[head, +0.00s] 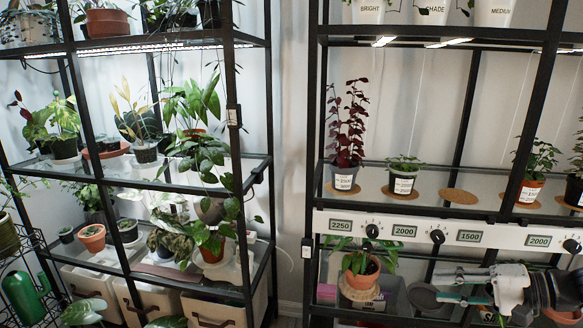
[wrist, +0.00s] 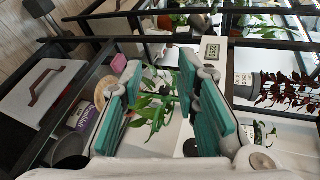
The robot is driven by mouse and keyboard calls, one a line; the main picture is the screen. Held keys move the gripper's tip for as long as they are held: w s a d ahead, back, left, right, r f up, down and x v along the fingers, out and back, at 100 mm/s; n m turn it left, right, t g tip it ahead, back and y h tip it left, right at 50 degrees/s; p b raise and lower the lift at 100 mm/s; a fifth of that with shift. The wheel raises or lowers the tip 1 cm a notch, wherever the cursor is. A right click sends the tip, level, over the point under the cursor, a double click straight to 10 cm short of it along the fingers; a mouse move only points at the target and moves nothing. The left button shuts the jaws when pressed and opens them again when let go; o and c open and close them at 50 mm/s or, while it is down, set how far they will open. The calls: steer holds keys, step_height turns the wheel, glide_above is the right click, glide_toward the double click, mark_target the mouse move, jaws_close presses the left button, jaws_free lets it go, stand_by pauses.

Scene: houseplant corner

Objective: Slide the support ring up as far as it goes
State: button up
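A leafy green plant (head: 348,246) grows in a terracotta pot (head: 360,270) on a round wooden stand on the lower right shelf. My gripper (head: 434,284) is to the right of this pot, with its fingers pointing left. It is open and empty, with its two teal-padded fingers apart. In the wrist view, green leaves (wrist: 152,112) show between the spread fingers of my gripper (wrist: 158,66), apparently beyond them and not gripped. I cannot make out the support ring in either view; it may be too small or hidden by leaves.
A white panel (head: 420,232) with black knobs and number displays runs above the lower shelf. Potted plants, including a dark red one (head: 347,125), stand above it. A dark rack post (head: 312,120) is left of the pot. A purple-labelled container (wrist: 83,115) shows in the wrist view.

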steer(key=s+a+r+n+g+h, duration=0.25)
steer(key=s+a+r+g, duration=0.2)
steer(key=a, duration=0.35)
steer(key=s+a+r+n+g+h, duration=0.1)
steer(key=s+a+r+n+g, duration=0.25)
steer(key=s+a, duration=0.35)
steer(key=s+a+r+n+h, duration=0.15)
steer(key=s+h, duration=0.25)
steer(key=s, duration=0.4)
steer(key=s+r+h, duration=0.2)
steer(key=s+h, duration=0.2)
steer(key=s, duration=0.4)
step_height(320, 180, up, 22)
steer(key=t+p, duration=0.4)
steer(key=p, duration=1.5)
steer(key=shift+a+p, duration=0.35)
steer(key=shift+f+n, duration=0.1)
steer(key=shift+n, duration=0.15)
